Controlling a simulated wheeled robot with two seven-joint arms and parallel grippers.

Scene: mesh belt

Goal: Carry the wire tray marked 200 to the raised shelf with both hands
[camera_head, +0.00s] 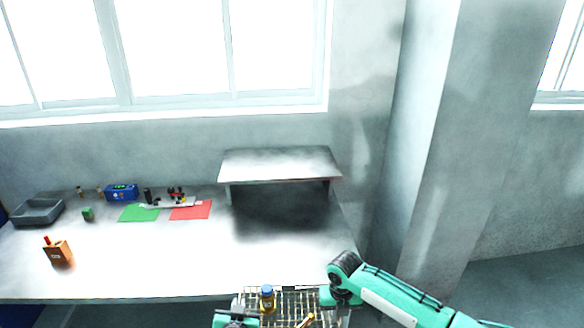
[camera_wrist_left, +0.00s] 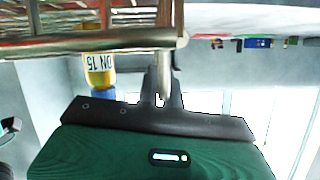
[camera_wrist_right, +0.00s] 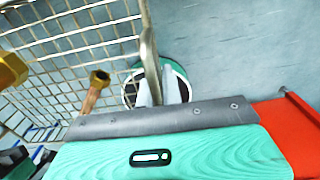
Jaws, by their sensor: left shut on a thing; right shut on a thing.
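The wire tray (camera_head: 289,289) is at the bottom of the head view, in front of the table's front edge, its near part cut off. A dark plate sits on its far rim; I cannot read a number. My left gripper (camera_head: 238,314) is shut on the tray's left side; its fingers close on the rim in the left wrist view (camera_wrist_left: 165,85). My right gripper (camera_head: 336,295) is shut on the right side; its fingers meet a metal rim in the right wrist view (camera_wrist_right: 155,82). The raised shelf (camera_head: 280,163) stands at the table's back right, its top empty.
A blue-capped amber bottle (camera_head: 267,301) and a copper piece (camera_head: 305,321) are in the tray. On the table (camera_head: 150,270) are a grey bin (camera_head: 38,212), an orange box (camera_head: 58,253), a blue device (camera_head: 122,192), and green (camera_head: 139,212) and red (camera_head: 191,210) mats. The table's front middle is clear.

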